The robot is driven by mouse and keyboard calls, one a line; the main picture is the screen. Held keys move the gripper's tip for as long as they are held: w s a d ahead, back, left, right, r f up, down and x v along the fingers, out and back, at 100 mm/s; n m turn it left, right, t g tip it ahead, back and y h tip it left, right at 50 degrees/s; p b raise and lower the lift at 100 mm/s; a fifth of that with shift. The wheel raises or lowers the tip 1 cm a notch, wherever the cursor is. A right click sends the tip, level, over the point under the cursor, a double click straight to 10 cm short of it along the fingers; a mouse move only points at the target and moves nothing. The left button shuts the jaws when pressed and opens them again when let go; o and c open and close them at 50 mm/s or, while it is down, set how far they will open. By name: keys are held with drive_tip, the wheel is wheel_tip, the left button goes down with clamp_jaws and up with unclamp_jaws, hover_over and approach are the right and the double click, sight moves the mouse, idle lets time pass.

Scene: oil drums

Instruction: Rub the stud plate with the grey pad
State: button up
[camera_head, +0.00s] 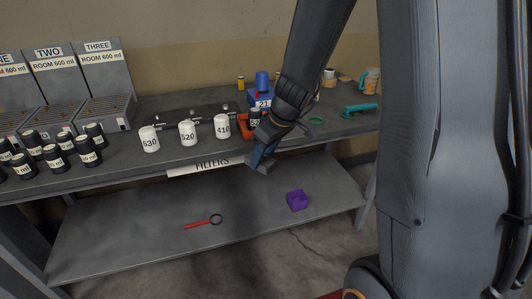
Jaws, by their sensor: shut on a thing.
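My gripper (262,162) hangs at the front edge of the workbench (120,158), right of the FILTERS label, with its jaws pointing down. It is shut on a small grey piece (266,168), which looks like the grey pad; the jaws and arm hide part of it. I cannot clearly pick out the stud plate. A dark strip (178,116) with small upright pieces lies behind the white canisters, but I cannot tell whether it is that plate. My arm covers part of the bench behind the gripper.
White canisters 530 (149,139), 520 (188,133) and 410 (222,126) stand left of my gripper. Several black jars (88,151) stand farther left. A purple box (297,200) and red-handled magnifier (204,222) lie on the lower shelf. A teal tool (361,109) lies right.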

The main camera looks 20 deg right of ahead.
sight(263, 173)
drive_tip(key=f+m+h, duration=0.1)
drive_tip(key=m, duration=0.1)
drive_tip(key=f+m, duration=0.2)
drive_tip(key=s+f+m+h, duration=0.1)
drive_tip(key=f+m, duration=0.1)
drive_tip(key=shift+a+f+m+t+h, duration=0.1)
drive_tip(key=shift+f+m+t+h, duration=0.2)
drive_tip(key=shift+t, duration=0.1)
